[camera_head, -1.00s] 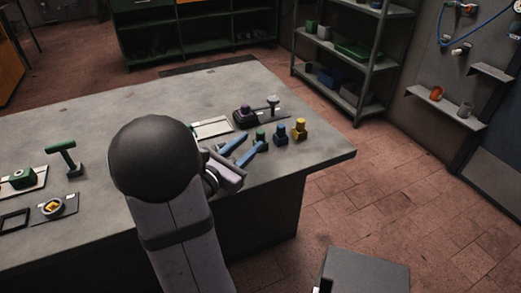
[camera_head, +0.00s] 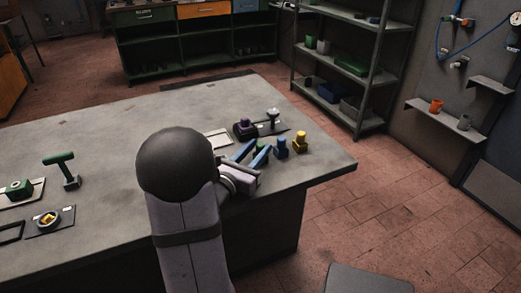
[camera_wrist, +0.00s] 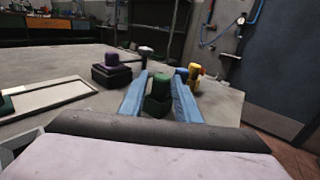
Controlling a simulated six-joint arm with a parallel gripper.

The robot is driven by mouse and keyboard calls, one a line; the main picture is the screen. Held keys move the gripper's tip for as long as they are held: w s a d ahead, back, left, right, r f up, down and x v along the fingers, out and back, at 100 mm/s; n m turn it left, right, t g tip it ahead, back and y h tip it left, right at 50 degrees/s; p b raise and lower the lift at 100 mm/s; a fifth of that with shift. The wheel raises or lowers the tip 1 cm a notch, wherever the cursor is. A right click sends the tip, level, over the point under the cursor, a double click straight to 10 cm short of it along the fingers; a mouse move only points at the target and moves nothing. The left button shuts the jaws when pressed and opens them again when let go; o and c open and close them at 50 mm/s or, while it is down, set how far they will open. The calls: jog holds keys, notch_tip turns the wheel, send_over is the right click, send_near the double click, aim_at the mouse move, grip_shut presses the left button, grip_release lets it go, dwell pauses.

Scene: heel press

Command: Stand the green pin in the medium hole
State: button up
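The green pin (camera_wrist: 157,97) stands upright on the bench between the two blue fingers of my gripper (camera_wrist: 159,92) in the wrist view. The fingers are apart, one on each side of the pin, and I see no clear grip on it. In the head view my gripper (camera_head: 252,152) reaches to the right from my arm, low over the bench. The green pin (camera_head: 260,146) is partly hidden there by the fingers. I cannot make out the medium hole in either view.
The blue pin (camera_head: 281,146) and yellow pin (camera_head: 301,142) stand just right of my gripper. A dark block with a purple knob (camera_head: 244,127) and a pale-framed panel (camera_head: 217,139) lie behind. A green T-handled tool (camera_head: 62,170) stands on the left.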

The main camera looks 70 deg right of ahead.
aim_at(263, 143)
jog(key=shift+s+d+r+p, duration=0.15)
jog(key=shift+s+d, duration=0.15)
jog(key=shift+d, duration=1.05)
jog(key=shift+s+d+p, duration=0.15)
jog(key=shift+s+d, duration=0.1)
jog(key=shift+d, duration=1.05)
grip_shut()
